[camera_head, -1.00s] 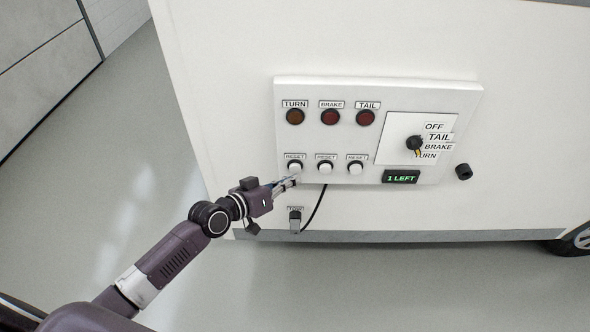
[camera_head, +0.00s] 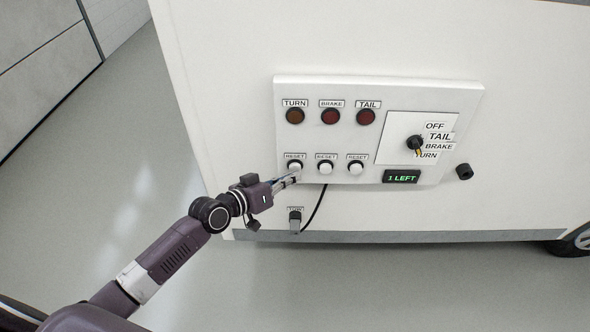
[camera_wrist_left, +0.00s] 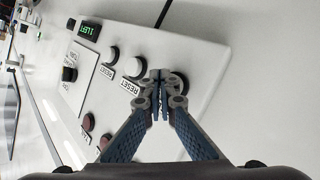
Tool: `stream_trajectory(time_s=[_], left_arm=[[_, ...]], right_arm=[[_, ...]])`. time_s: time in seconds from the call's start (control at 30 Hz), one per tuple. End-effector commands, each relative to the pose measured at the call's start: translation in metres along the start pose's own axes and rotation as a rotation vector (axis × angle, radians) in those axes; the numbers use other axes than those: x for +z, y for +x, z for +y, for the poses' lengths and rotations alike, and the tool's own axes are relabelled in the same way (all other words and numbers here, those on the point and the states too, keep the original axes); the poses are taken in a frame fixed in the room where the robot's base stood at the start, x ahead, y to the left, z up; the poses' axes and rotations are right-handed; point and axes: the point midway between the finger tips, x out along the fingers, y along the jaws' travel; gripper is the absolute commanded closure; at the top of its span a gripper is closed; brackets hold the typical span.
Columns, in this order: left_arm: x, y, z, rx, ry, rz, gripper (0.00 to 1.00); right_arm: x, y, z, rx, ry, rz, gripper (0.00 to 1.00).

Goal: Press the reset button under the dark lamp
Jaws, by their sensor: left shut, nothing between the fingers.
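A white panel (camera_head: 340,92) carries a TURN lamp (camera_head: 295,116), a BRAKE lamp (camera_head: 330,117) and a TAIL lamp (camera_head: 365,117). All three look dim; the TURN lamp is brownish orange, the others dark red. Below are white reset buttons: left (camera_head: 295,166), middle (camera_head: 325,168) and right (camera_head: 355,168). My left gripper (camera_head: 291,179) is shut and empty, its tips at the lower edge of the left button. In the wrist view the fingertips (camera_wrist_left: 158,78) partly hide that button; the middle one (camera_wrist_left: 133,67) shows clear. I cannot tell whether the tips touch it.
A rotary knob (camera_head: 414,142) with a yellow pointer is at the panel's right, beside OFF, TAIL, BRAKE and TURN labels. A display (camera_head: 401,177) reads "1 LEFT". A plug (camera_head: 295,220) with a black cable is below the panel. A black knob (camera_head: 464,172) sticks out at right.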

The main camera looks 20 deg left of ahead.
Motion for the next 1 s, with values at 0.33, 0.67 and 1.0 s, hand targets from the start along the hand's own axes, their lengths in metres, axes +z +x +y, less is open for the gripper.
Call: stream_trajectory(time_s=[0.33, 0.67, 1.0], left_arm=[[-0.0020, 0.0033, -0.0025, 0.000, 0.000, 0.000, 1.00], [-0.0038, 0.0060, -0.0047, 0.000, 0.000, 0.000, 1.00], [-0.0050, 0.0062, -0.0048, 0.000, 0.000, 0.001, 1.00]], right_arm=[[0.0001, 0.0034, -0.0011, -0.001, 0.001, 0.000, 0.52], [-0.0001, 0.0062, -0.0030, -0.003, 0.001, 0.001, 0.52], [0.0000, 0.0060, -0.0029, -0.003, 0.001, 0.001, 0.52]])
